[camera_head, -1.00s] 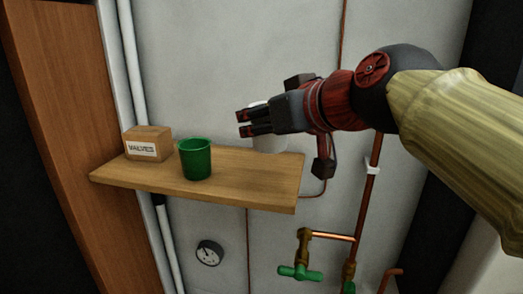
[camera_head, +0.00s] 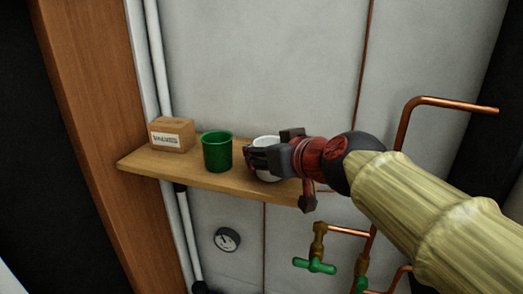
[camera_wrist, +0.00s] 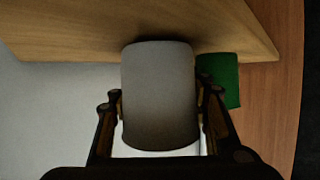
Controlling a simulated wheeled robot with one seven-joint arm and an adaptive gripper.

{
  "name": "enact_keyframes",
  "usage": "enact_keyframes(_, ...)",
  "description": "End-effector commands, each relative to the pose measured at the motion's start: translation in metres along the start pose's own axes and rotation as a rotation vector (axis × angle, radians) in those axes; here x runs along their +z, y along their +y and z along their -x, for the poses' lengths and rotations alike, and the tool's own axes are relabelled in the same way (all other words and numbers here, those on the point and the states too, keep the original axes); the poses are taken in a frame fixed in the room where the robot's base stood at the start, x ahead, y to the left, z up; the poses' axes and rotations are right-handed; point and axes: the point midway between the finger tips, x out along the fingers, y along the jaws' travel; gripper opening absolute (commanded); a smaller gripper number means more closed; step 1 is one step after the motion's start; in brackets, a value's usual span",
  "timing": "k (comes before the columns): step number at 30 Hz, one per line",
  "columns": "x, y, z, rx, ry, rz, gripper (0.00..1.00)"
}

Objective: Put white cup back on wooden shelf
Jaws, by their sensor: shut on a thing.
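The white cup (camera_head: 268,171) is at the right part of the wooden shelf (camera_head: 190,176), to the right of the green cup. My gripper (camera_head: 256,160) is shut on the white cup from the right and hides part of it. In the wrist view the white cup (camera_wrist: 160,95) sits between both fingers, its far end by the shelf board (camera_wrist: 110,28). The cup looks upright in the head view. I cannot tell for sure whether its base touches the shelf.
A green cup (camera_head: 217,151) stands mid-shelf, close to the left of my gripper. A box labelled VALVES (camera_head: 171,135) stands at the shelf's left end. Below are a gauge (camera_head: 227,239) and a green-handled valve (camera_head: 314,265). Copper pipes (camera_head: 403,125) run at the right.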

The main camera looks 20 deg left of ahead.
Motion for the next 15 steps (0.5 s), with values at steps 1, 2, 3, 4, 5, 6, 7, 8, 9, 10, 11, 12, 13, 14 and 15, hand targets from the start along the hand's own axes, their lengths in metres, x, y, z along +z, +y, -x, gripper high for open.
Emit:
enact_keyframes(1, 0.0001, 0.0001, -0.0002, 0.000, 0.000, 0.000, 0.00)
enact_keyframes(2, 0.0002, 0.0001, -0.0002, 0.000, 0.000, 0.000, 0.00)
enact_keyframes(3, 0.0008, 0.0001, -0.0005, 0.000, 0.000, 0.000, 0.00)
enact_keyframes(4, 0.0015, 0.0001, -0.0007, 0.000, 0.000, 0.000, 0.00)
enact_keyframes(5, 0.0022, 0.0001, -0.0010, 0.000, 0.000, 0.000, 0.00)
enact_keyframes(6, 0.0031, 0.0001, -0.0014, 0.000, 0.000, 0.000, 0.00)
enact_keyframes(7, 0.0037, 0.0001, -0.0017, 0.000, 0.000, 0.000, 0.00)
enact_keyframes(8, 0.0030, 0.0000, -0.0014, 0.000, -0.001, -0.001, 0.39)
enact_keyframes(9, 0.0026, 0.0000, -0.0012, 0.000, -0.001, -0.001, 0.42)
enact_keyframes(10, 0.0025, 0.0000, -0.0012, 0.000, -0.001, -0.001, 0.43)
enact_keyframes(11, 0.0024, 0.0000, -0.0011, 0.000, -0.001, -0.001, 0.45)
enact_keyframes(12, 0.0024, 0.0000, -0.0011, 0.000, -0.001, -0.001, 0.47)
enact_keyframes(13, 0.0023, 0.0000, -0.0011, 0.000, -0.001, -0.001, 0.49)
enact_keyframes(14, 0.0023, 0.0000, -0.0011, 0.000, -0.001, -0.001, 0.51)
enact_keyframes(15, 0.0023, 0.0000, -0.0011, 0.000, -0.001, -0.001, 0.53)
